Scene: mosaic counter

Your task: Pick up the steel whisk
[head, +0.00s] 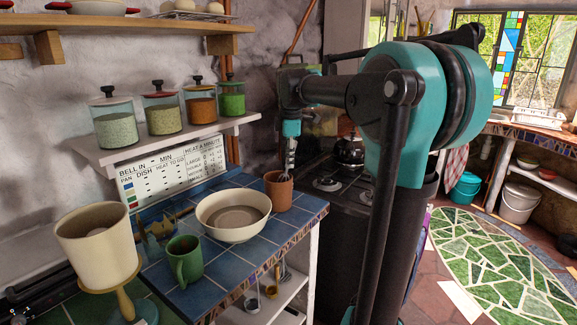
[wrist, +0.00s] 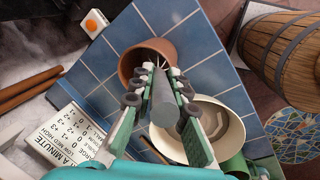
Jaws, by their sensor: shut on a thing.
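The steel whisk (wrist: 163,98) shows in the wrist view as a grey handle between my fingers. Its thin wires lie beyond the fingertips, inside the mouth of a terracotta pot (wrist: 136,57). My gripper (wrist: 161,72) is shut on the whisk's handle, with a finger on each side. In the head view my gripper (head: 290,160) points down over the terracotta pot (head: 279,192) at the back right of the blue tiled counter. The whisk is mostly hidden there by the fingers and the pot.
A cream bowl (head: 234,226) stands left of the pot, and a green mug (head: 185,262) stands in front of it. A shelf with several lidded jars (head: 163,114) is on the wall behind. A stove (head: 335,187) lies to the right. A barrel (wrist: 284,55) shows in the wrist view.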

